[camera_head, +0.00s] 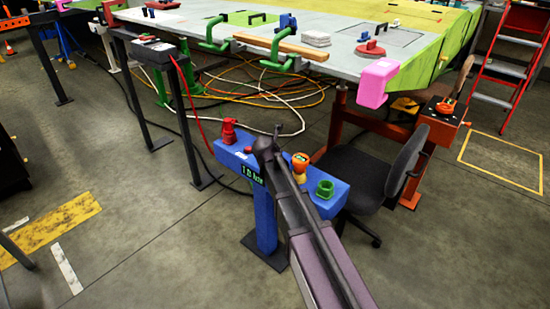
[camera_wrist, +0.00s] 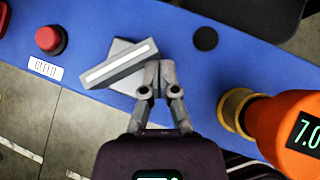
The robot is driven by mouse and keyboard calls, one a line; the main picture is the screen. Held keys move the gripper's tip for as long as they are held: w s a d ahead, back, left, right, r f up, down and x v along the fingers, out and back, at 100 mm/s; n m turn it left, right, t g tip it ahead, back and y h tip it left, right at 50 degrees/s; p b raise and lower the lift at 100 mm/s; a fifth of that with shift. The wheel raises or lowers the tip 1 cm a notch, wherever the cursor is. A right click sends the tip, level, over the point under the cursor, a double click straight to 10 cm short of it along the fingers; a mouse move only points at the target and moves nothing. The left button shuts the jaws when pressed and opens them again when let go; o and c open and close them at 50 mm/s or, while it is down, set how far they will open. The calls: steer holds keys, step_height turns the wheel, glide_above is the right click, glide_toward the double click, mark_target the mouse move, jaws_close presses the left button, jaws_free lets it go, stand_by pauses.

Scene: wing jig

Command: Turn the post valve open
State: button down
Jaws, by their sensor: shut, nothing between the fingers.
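The blue post (camera_head: 262,225) stands in the middle of the head view, its long top running across under my arm. In the wrist view its blue top (camera_wrist: 250,30) carries a grey lever with a white stripe (camera_wrist: 120,65), seemingly the valve handle, lying slantwise over a grey block (camera_wrist: 121,46). My gripper (camera_wrist: 160,66) is shut and empty, its fingertips at the lever's right end. I cannot tell whether they touch it. In the head view my gripper (camera_head: 265,145) hides the lever.
A red button (camera_wrist: 50,40) with a BLEED label (camera_wrist: 45,68) is left of the lever. An orange device reading 7.0 (camera_wrist: 285,130) stands close on the right.

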steer(key=shift+w, duration=0.15)
steer(key=shift+w+d, duration=0.35)
steer(key=shift+w, duration=0.5)
stand_by(0.3)
steer(key=shift+r, duration=0.1)
stand_by(0.7)
